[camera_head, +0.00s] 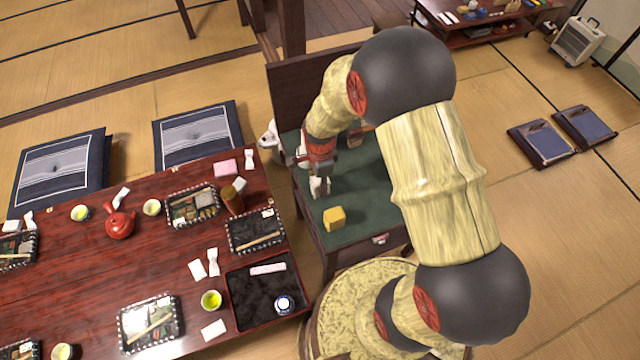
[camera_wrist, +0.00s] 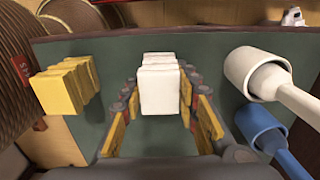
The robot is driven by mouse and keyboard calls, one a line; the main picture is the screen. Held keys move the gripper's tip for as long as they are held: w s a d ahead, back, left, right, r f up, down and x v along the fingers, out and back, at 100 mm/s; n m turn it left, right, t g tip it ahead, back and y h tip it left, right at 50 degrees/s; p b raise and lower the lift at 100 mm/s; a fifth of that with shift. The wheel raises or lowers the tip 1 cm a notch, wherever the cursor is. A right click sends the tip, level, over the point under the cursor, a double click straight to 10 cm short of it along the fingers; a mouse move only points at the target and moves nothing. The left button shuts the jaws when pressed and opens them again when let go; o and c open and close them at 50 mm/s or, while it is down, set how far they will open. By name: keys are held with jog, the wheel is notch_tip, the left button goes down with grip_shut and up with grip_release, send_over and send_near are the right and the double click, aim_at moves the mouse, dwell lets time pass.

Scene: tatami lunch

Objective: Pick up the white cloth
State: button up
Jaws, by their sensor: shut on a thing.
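The white cloth (camera_wrist: 160,88) is a folded, block-like bundle between the two fingers of my gripper (camera_wrist: 159,100) in the wrist view. The yellow-padded fingers are shut on its left and right sides. In the head view my gripper (camera_head: 320,174) points down over the green-topped table, with a white patch at its tip. I cannot tell there whether the cloth touches the table. A folded yellow cloth (camera_wrist: 66,87) lies to the left in the wrist view. It also shows in the head view (camera_head: 334,218), just in front of my gripper.
A white cup-headed tool (camera_wrist: 255,75) and a blue one (camera_wrist: 262,128) are close to the right of my gripper. The green-topped table (camera_head: 365,205) has a raised dark back panel. The red lacquered dining table (camera_head: 75,265), set with trays and cups, stands to the left.

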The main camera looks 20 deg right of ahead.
jog(key=shift+r, duration=0.45)
notch_tip(320, 180, up, 3)
jog(key=shift+d+f+p, duration=0.1)
jog(key=shift+f+p, duration=0.1)
jog(key=shift+p, duration=0.4)
jog(key=s+d+r+p, duration=0.3)
jog(key=s+d+r, duration=0.6)
jog(key=d, duration=0.1)
jog(key=shift+d, duration=0.2)
jog(key=shift+r, duration=0.1)
jog(key=o, duration=0.5)
jog(key=c, duration=0.4)
jog(key=shift+s, duration=0.1)
